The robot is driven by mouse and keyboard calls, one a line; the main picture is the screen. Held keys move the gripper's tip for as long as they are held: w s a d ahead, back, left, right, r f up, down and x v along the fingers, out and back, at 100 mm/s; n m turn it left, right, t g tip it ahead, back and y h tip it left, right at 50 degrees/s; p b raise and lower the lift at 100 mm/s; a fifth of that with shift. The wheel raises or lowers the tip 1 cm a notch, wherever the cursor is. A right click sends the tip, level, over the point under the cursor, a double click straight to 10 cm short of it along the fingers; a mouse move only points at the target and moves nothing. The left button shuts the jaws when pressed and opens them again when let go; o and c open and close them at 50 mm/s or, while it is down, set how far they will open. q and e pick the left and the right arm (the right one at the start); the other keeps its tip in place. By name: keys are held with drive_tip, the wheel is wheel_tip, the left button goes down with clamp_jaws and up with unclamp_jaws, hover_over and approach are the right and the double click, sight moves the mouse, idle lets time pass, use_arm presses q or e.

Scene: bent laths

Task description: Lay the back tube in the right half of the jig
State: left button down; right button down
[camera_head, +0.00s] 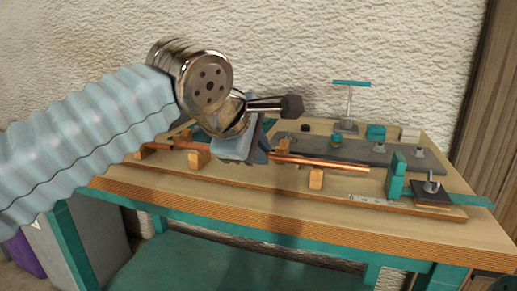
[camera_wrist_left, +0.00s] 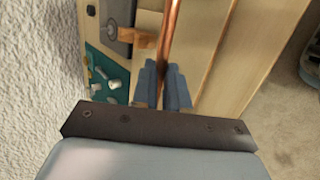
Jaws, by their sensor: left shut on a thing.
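A long copper tube (camera_head: 335,165) runs across the workbench, with its right end near the teal upright block. My left gripper (camera_head: 262,152) comes down over its middle. In the left wrist view the gripper's blue-grey fingers (camera_wrist_left: 163,88) are shut around the copper tube (camera_wrist_left: 172,32), which runs away between them. A reddish length of tube also shows left of the gripper; the gripper hides the join, so I cannot tell if it is the same tube. Wooden blocks (camera_head: 316,179) stand on a long board (camera_head: 250,181). I cannot tell whether the tube touches them. My right gripper is out of view.
A dark grey plate (camera_head: 350,153) with several knobs lies behind the tube. A teal upright block (camera_head: 396,177) and a black block with a pin (camera_head: 431,192) stand at the right. The bench's front strip is clear.

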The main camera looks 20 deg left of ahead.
use_arm(q)
drive_tip(key=shift+f, duration=0.35)
idle(0.4)
drive_tip(key=c, duration=1.1)
unclamp_jaws()
drive_tip(key=shift+o, duration=0.2)
drive_tip(key=shift+r, duration=0.25)
wheel_tip(320, 180, up, 6)
drive_tip(key=p, duration=0.6)
drive_tip(key=shift+r, duration=0.25)
